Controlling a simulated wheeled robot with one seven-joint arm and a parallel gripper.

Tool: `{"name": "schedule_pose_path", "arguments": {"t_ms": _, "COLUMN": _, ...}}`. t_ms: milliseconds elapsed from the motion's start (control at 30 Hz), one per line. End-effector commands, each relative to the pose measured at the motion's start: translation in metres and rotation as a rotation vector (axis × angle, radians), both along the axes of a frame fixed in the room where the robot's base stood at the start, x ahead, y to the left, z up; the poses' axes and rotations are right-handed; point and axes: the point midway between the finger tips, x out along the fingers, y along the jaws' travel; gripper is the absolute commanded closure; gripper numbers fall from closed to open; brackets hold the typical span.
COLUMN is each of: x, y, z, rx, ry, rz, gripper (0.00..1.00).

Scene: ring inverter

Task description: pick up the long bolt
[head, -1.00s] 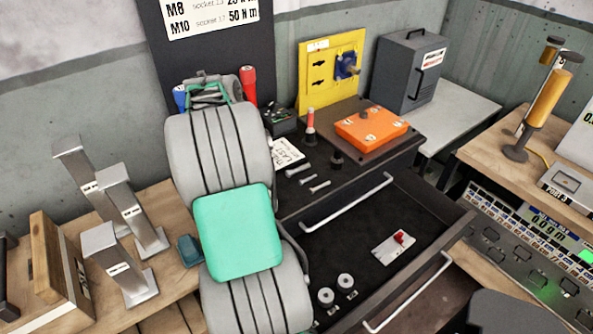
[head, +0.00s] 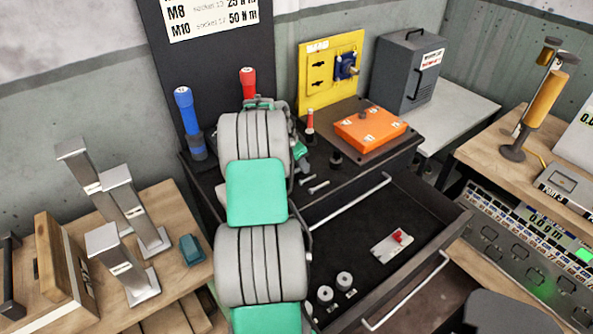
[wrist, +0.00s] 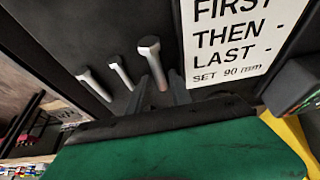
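Three silver hex-head bolts lie on the black cabinet top. In the wrist view, the long bolt (wrist: 153,62) is the rightmost and largest. The middle bolt (wrist: 121,72) and the left bolt (wrist: 95,84) are to its left. My gripper (wrist: 164,88) is open, its dark fingers either side of the long bolt's lower shaft. I cannot tell whether they touch it, and the shaft's end is hidden. In the head view, my gripper (head: 301,158) is partly behind my arm, above the cabinet top. A bolt (head: 318,187) shows just below it.
A white printed card (wrist: 232,38) lies right of the long bolt. An orange box (head: 370,129) and a red-capped cylinder (head: 310,124) stand behind on the cabinet. The open drawer (head: 345,225) holds a card with a red piece (head: 393,245) and two round parts.

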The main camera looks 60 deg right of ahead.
Motion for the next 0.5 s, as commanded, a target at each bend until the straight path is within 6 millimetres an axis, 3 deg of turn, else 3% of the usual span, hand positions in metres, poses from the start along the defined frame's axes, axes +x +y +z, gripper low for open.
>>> {"name": "schedule_pose_path", "arguments": {"t_ms": 233, "x": 0.0001, "y": 0.0002, "z": -0.0018, "rx": 0.000, "ry": 0.000, "rz": 0.000, "gripper": 0.76}}
{"name": "schedule_pose_path", "arguments": {"t_ms": 500, "x": 0.0000, "y": 0.0003, "z": -0.0012, "rx": 0.000, "ry": 0.000, "rz": 0.001, "gripper": 0.98}}
